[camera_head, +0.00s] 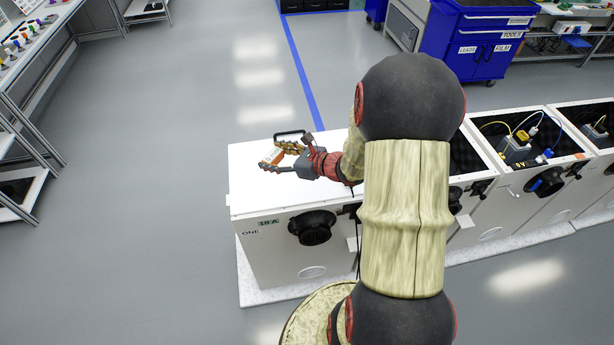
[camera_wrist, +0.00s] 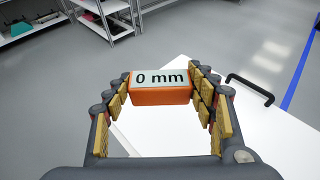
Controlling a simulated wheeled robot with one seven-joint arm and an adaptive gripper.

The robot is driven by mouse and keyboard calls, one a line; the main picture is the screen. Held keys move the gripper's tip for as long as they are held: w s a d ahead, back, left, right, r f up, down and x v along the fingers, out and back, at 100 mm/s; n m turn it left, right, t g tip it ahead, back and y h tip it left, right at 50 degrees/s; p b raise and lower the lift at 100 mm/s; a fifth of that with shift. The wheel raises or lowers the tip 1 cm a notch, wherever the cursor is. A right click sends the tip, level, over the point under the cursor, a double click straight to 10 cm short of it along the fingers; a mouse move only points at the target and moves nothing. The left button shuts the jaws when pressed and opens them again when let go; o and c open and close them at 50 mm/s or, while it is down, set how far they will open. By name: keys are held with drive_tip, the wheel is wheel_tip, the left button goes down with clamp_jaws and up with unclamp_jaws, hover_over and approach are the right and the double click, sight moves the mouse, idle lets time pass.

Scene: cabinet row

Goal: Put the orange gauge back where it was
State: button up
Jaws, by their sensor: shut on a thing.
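The orange gauge (camera_wrist: 160,95) is a small block with a pale top label reading "0 mm". My gripper (camera_wrist: 162,92) is shut on its two short sides in the wrist view. In the head view the gauge (camera_head: 273,157) shows small and orange at the fingertips of my gripper (camera_head: 280,155), over the white top of the cabinet marked "ONE" (camera_head: 246,176). I cannot tell whether the gauge touches that top or hangs above it.
A black handle (camera_head: 290,135) stands on the far edge of the white top; it also shows in the wrist view (camera_wrist: 250,88). Open cabinets with wiring (camera_head: 520,140) continue to the right. A blue tool cart (camera_head: 478,45) stands behind. Shelving (camera_head: 25,130) is at the left.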

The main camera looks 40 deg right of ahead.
drive_tip(key=s+d+f, duration=0.1)
drive_tip(key=s+d, duration=0.3)
drive_tip(key=s, duration=0.4)
drive_tip(key=s+d+f, duration=0.1)
drive_tip(key=s+d, duration=0.3)
drive_tip(key=s, duration=0.3)
drive_tip(key=w+d+f+b, duration=0.1)
drive_tip(key=w+f, duration=0.2)
drive_tip(key=w, duration=0.1)
drive_tip(key=w+d+f+b, duration=0.2)
drive_tip(key=w+f, duration=0.1)
drive_tip(key=w, duration=0.1)
drive_tip(key=w+d+f+b, duration=0.1)
drive_tip(key=w+f, duration=0.2)
drive_tip(key=w, duration=0.1)
drive_tip(key=shift+w+d+f+b, duration=0.2)
drive_tip(key=shift+f+b, duration=0.1)
drive_tip(key=shift+b, duration=0.1)
drive_tip(key=shift+w+f+b, duration=0.2)
drive_tip(key=shift+f+b, duration=0.65)
drive_tip(key=shift+f, duration=0.9)
